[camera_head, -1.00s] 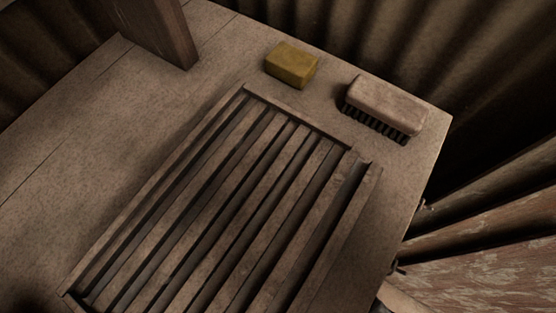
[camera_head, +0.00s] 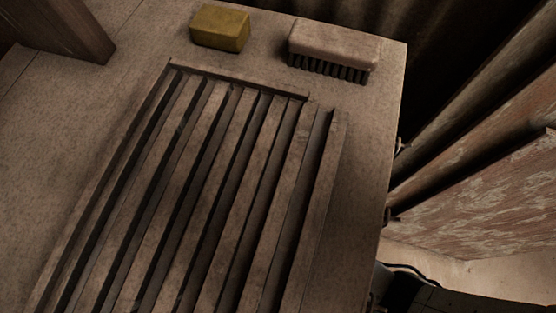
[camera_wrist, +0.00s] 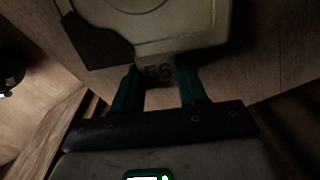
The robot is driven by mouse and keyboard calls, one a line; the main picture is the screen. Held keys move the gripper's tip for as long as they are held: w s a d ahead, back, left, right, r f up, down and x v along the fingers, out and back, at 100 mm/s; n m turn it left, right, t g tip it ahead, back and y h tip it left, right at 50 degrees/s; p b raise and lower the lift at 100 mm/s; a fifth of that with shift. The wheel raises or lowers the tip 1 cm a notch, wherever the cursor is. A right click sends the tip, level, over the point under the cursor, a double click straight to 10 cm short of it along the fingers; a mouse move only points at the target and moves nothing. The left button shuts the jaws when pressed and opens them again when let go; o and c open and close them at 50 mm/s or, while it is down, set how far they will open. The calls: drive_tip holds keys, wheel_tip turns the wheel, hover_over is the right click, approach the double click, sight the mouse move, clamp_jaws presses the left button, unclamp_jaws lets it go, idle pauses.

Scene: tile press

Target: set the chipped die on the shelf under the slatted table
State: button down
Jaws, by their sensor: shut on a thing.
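In the wrist view, my gripper (camera_wrist: 160,82) has its two green fingers shut on a small tab with dark digits, perhaps 56. The tab belongs to the die (camera_wrist: 150,30), a pale block with a round line on its face and a dark patch at its left corner. The die's far part is cut off by the picture's top. The slatted table (camera_head: 365,130) fills much of the head view, with a rack of wooden slats on its top. The shelf under it is hidden in the head view; I cannot make it out in the wrist view.
A yellow block (camera_head: 220,27) and a scrubbing brush (camera_head: 333,50) lie on the tabletop beyond the slats. A wooden post (camera_head: 65,28) stands at upper left. A worn painted panel (camera_head: 480,195) stands to the right, with pale floor (camera_head: 470,270) below it.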

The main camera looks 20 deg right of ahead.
drive_tip(key=c, duration=0.6)
unclamp_jaws()
drive_tip(key=shift+r+p, duration=1.8)
drive_tip(key=shift+r, duration=2.05)
